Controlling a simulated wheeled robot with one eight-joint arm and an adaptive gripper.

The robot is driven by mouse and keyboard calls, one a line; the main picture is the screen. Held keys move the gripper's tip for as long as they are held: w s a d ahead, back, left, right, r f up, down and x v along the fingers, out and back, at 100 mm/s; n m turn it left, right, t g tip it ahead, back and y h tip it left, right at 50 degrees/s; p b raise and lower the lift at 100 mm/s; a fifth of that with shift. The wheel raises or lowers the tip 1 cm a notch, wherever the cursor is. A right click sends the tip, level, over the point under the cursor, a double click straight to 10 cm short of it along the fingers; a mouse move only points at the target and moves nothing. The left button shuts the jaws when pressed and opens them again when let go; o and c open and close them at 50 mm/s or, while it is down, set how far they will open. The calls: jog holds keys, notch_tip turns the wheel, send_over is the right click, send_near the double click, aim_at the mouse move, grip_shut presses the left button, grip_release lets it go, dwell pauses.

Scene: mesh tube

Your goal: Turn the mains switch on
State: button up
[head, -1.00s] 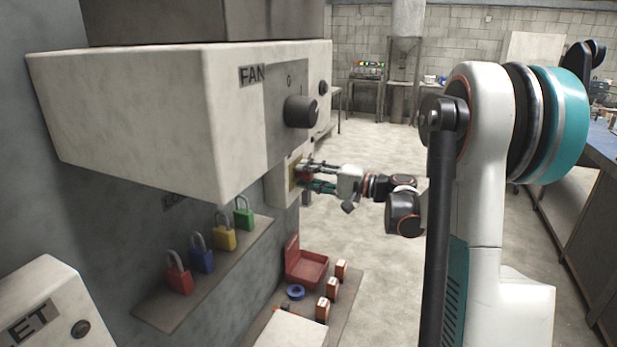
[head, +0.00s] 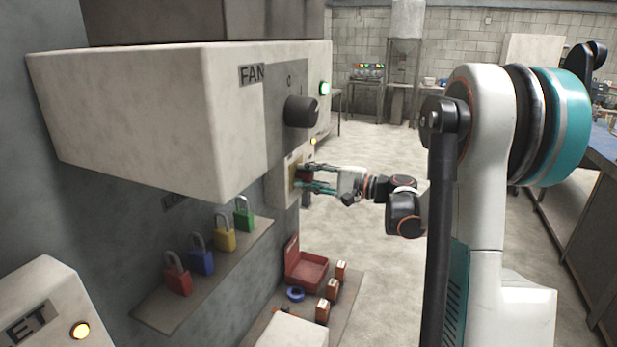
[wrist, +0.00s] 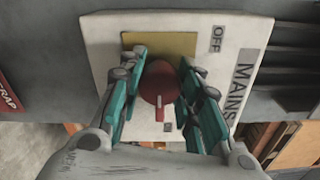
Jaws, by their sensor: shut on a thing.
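The mains switch is a red rotary knob (wrist: 157,88) on a yellow plate, set in a pale box (wrist: 105,35) labelled MAINS. In the wrist view its pale pointer line points toward the picture bottom, away from the OFF label (wrist: 218,39). A small label (wrist: 167,127) lies beyond the pointer, too small to read surely. My gripper (wrist: 161,70) has its teal fingers on both sides of the knob, shut on it. In the head view my gripper (head: 302,177) is at the mains box (head: 280,190), hiding most of the knob. An amber lamp (head: 313,141) glows on that box.
The FAN box (head: 130,115), with a black knob (head: 300,111) and a lit green lamp (head: 325,88), juts out above left. Below are a shelf of padlocks (head: 200,262) and a red case (head: 308,270). Another box's lamp (head: 79,330) glows amber.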

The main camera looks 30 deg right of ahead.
jog(key=o, duration=1)
jog(key=shift+o, duration=0.2)
jog(key=v, duration=1.2)
